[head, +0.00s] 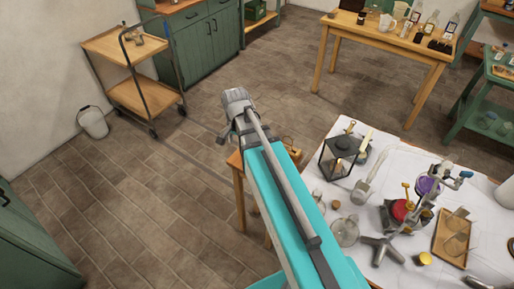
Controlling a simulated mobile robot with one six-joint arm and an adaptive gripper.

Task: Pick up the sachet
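I cannot make out a sachet in the head view. The table with the white cover (397,150) stands at the lower right and holds many small things, some partly hidden by one another. My teal and grey arm reaches up through the middle of the view and covers part of the table's left side. No gripper fingers show, so I cannot see what my gripper holds or where it is relative to a sachet.
The covered table bears a black lantern (338,158), a red vessel on a stand (401,211) and a wooden tray (444,246). A wooden cart (118,46) and a bucket (93,122) stand at the left. A bottle table (378,36) stands behind. The tiled floor between is clear.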

